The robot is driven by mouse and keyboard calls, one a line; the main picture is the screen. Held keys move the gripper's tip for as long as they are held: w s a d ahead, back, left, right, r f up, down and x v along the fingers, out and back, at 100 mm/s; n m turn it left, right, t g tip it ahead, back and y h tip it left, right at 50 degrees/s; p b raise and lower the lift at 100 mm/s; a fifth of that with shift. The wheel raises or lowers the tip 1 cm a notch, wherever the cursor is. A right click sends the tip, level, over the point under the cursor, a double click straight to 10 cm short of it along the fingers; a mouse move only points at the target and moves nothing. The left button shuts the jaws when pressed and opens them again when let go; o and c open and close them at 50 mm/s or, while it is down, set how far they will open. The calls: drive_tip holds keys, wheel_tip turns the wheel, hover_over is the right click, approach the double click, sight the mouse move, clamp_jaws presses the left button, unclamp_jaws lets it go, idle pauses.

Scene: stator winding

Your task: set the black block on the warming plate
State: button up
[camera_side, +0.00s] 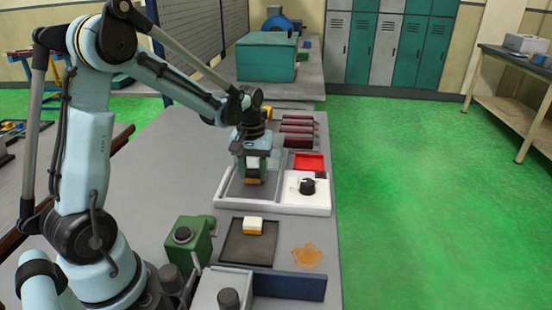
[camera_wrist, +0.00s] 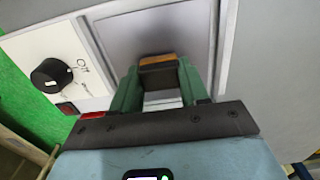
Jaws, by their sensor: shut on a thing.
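My gripper (camera_side: 253,177) is over the grey warming plate (camera_side: 233,189), which has a pale raised rim. In the wrist view, the green fingers (camera_wrist: 158,88) are shut on the black block (camera_wrist: 160,76), which shows a dark face and an orange-brown edge. The grey plate surface (camera_wrist: 150,28) lies behind and around it. In the side view, the fingers hide most of the block; an orange strip shows low between them, close to the plate. I cannot tell whether the block touches the plate.
A white panel with a black dial (camera_side: 307,186) and a red tray (camera_side: 309,162) sit right of the plate. A white-and-orange block (camera_side: 253,224) lies on a dark tray (camera_side: 236,250) in front. A green machine (camera_side: 190,242) stands at left. An orange stain (camera_side: 308,255) marks the bench.

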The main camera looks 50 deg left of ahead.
idle(0.6)
drive_tip(key=o, duration=1.4)
drive_tip(key=shift+r, duration=3.45)
drive_tip(key=s+d+r+m+t, duration=0.1)
drive_tip(key=s+d+m+t, duration=0.1)
drive_tip(key=s+d+m, duration=0.1)
drive_tip(key=s+d+m+t, duration=0.2)
drive_tip(key=s+d+m, duration=0.1)
drive_tip(key=d, duration=0.2)
drive_tip(key=s+d+r+m+t, duration=0.1)
drive_tip(key=s+d+m+t, duration=0.2)
drive_tip(key=d, duration=0.2)
drive_tip(key=shift+r, duration=0.35)
